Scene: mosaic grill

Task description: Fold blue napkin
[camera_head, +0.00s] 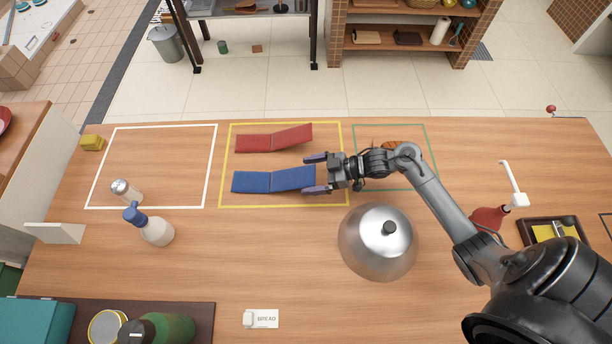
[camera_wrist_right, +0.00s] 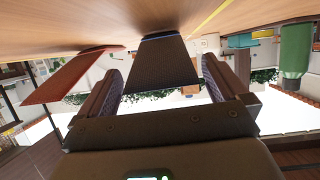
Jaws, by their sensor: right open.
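The blue napkin (camera_head: 262,181) lies in the yellow-outlined area, with a crease across its middle. Its right half looks tilted upward. My right gripper (camera_head: 316,174) is open at the napkin's right end, with one fingertip on the far side and one on the near side. In the right wrist view, the blue napkin (camera_wrist_right: 170,62) looks dark and reaches in between the two open fingers (camera_wrist_right: 160,82). No grip on it shows. My left gripper is not in view.
A creased red napkin (camera_head: 262,142) lies just behind the blue one; it also shows in the right wrist view (camera_wrist_right: 72,78). A metal dome (camera_head: 375,250) stands in front of my right gripper. A shaker (camera_head: 125,190) and a bottle (camera_head: 155,230) stand left.

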